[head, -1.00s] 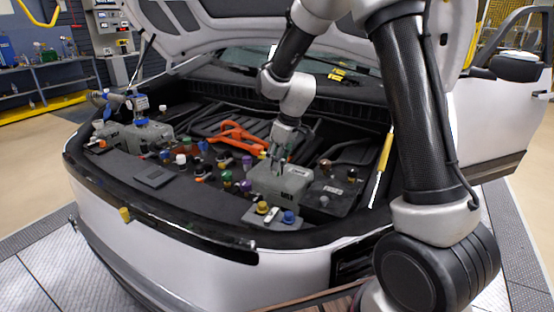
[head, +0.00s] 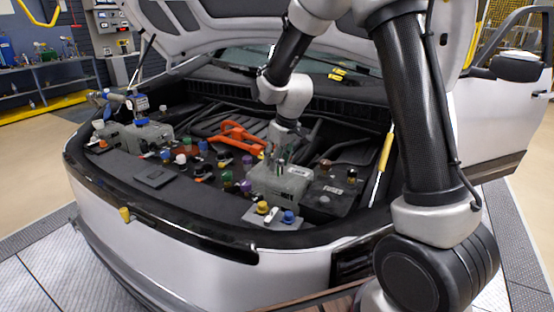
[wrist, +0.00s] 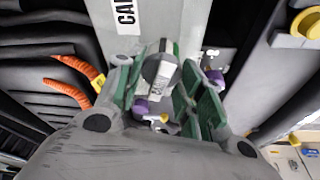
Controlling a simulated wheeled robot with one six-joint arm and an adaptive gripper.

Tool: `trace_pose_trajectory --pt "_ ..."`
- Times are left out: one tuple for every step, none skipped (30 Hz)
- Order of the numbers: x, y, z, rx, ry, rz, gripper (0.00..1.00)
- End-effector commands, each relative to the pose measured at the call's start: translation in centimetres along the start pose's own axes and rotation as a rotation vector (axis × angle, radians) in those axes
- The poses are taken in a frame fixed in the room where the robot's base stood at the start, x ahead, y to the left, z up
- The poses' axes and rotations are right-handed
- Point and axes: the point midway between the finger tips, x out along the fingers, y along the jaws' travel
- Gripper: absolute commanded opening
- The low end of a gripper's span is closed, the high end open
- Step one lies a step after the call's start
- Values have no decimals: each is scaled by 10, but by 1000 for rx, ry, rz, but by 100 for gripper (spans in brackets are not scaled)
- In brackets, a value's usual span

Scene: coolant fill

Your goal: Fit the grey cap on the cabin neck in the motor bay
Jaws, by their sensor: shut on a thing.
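My gripper (head: 279,152) is over the grey tank (head: 285,182) at the front right of the motor bay. In the wrist view my gripper (wrist: 160,88) has its green-padded fingers closed about a grey cap (wrist: 158,68). Behind the cap is a light grey surface with a white label (wrist: 124,16), partly cut off, reading "CAB" or similar. The cabin neck is not clearly visible; the cap and fingers cover that area. I cannot tell whether the cap touches a neck. In the head view the cap is too small to make out.
Purple caps (wrist: 141,107) show beside and below the fingers. A yellow cap (head: 262,207) and a blue cap (head: 289,216) stand in front of the tank. An orange cable (head: 240,137) lies left. A dark fuse box (head: 333,190) stands right, and the raised hood (head: 180,18) is above.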

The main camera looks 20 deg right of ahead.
Motion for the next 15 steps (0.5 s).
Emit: trace_pose_trajectory --pt "1 0 2 0 -5 -1 20" --pt "1 0 2 0 -5 -2 20" --pt "1 0 2 -1 -5 -2 20" --pt "1 0 2 -1 -5 -2 20" --pt "1 0 2 0 -5 -1 20" --pt "1 0 2 7 -6 1 20" --pt "1 -1 2 17 -6 4 20" --pt "2 -1 2 34 -6 9 20" --pt "2 -1 2 67 -7 18 20" --pt "2 -1 3 93 -7 26 20" --pt "2 -1 3 123 -8 34 20" --pt "2 -1 3 159 -7 44 20" --pt "2 -1 2 182 -6 51 20" --pt "2 -1 3 205 -7 57 20" --pt "2 -1 3 229 -8 64 20"
